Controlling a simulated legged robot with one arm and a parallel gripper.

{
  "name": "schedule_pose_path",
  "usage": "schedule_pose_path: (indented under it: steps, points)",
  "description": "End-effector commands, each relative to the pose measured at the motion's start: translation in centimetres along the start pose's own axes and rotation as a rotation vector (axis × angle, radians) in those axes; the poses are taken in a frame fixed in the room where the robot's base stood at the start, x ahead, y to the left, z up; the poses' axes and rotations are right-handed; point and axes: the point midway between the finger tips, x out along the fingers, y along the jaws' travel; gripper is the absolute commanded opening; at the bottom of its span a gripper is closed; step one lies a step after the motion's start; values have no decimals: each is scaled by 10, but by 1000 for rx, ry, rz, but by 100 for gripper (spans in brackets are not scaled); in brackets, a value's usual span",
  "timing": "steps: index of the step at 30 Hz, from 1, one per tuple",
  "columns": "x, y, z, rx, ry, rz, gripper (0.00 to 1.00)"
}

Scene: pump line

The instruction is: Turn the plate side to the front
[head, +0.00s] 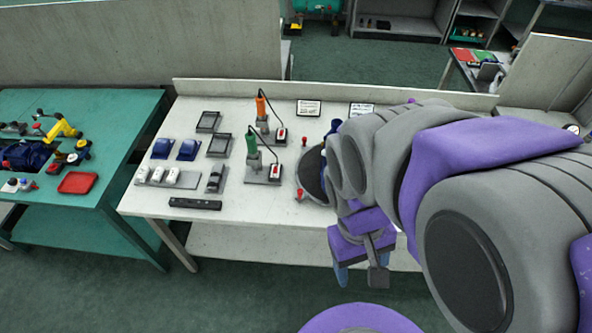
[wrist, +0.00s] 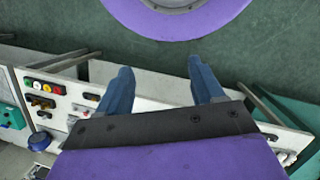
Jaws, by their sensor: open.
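A dark round fixture (head: 311,178) stands on the white bench, at the right of the small parts. A red knob shows at its back edge and another at its front edge. My arm hides its right part and most of what is on it, so I cannot tell which side faces front. My gripper (head: 360,277) hangs in front of the bench's front edge, apart from the fixture. It is open and empty. In the wrist view my gripper (wrist: 160,68) shows two blue fingers spread wide over the floor and bench, with nothing between them.
The white bench (head: 240,215) holds blue and white parts, grey trays, a black bar (head: 195,204), an orange-handled tool (head: 261,106) and a green-handled tool (head: 252,145) on stands. A green table (head: 110,115) with a red tray (head: 78,183) is at left. Floor in front is clear.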

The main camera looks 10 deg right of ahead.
Motion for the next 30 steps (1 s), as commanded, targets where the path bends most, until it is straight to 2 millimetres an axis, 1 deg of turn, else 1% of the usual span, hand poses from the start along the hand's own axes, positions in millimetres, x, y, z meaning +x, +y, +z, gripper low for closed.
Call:
schedule_pose_path:
  steps: [1, 6, 11, 16, 23, 26, 30]
  points:
    - [2, 5, -9, -31, -33, 35, 62]
    - [6, 21, -39, -131, -128, 156, 45]
    - [10, 31, -70, -230, -214, 273, 44]
    - [15, 38, -107, -337, -299, 405, 44]
    - [26, 35, -160, -488, -407, 586, 44]
    - [32, 30, -184, -557, -451, 667, 44]
    - [43, 19, -218, -650, -510, 784, 44]
